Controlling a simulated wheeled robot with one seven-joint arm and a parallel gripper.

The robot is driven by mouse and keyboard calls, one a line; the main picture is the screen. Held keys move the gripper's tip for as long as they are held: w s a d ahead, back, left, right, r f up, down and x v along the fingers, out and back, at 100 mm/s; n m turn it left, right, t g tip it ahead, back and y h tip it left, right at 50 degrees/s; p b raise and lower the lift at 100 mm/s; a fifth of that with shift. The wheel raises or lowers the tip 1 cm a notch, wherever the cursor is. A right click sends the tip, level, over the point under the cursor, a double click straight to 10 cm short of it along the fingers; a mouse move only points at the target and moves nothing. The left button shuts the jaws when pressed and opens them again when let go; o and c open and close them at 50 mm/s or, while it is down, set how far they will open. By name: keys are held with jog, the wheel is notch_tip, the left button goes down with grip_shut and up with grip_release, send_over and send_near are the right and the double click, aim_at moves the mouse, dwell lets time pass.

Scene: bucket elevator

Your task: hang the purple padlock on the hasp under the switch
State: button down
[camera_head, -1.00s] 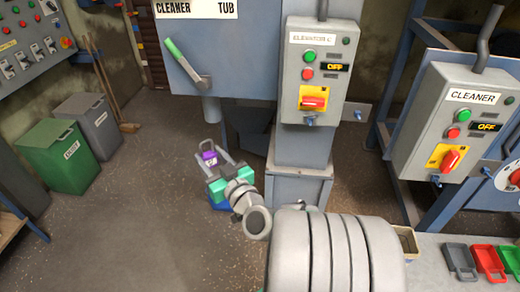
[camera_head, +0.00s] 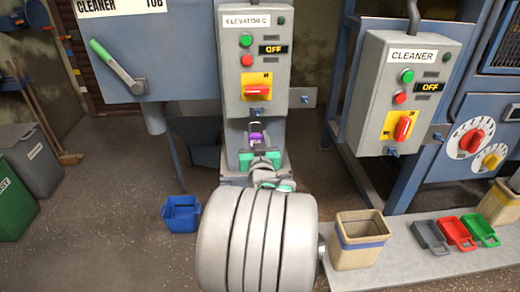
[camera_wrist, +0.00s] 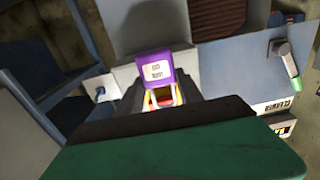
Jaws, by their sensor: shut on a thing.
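The purple padlock (camera_head: 256,138) is between the fingertips of my gripper (camera_head: 259,156), with its shackle pointing up. In the wrist view the padlock (camera_wrist: 158,67) shows a white label, and its shackle points toward the bottom of the picture. The ELEVATOR C box (camera_head: 253,60) has a red switch on a yellow plate (camera_head: 257,88). My gripper holds the padlock just below this box. The hasp under the switch is small and partly hidden near the shackle; I cannot tell whether they touch.
The CLEANER box (camera_head: 405,90) stands to the right, with its own red switch and blue hasp (camera_head: 392,152). A blue bin (camera_head: 181,214) is on the floor. A crank handle (camera_head: 118,68) is at left.

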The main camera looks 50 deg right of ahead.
jog(key=shift+s+d, duration=0.4)
jog(key=shift+d, duration=0.3)
jog(key=x, duration=0.5)
jog(key=shift+w, duration=0.15)
jog(key=shift+d, duration=0.1)
dwell(0.5)
jog(key=shift+b+x, duration=1.3)
jog(key=shift+x, duration=0.5)
jog(key=shift+f+b, duration=0.75)
jog(key=shift+b, duration=0.3)
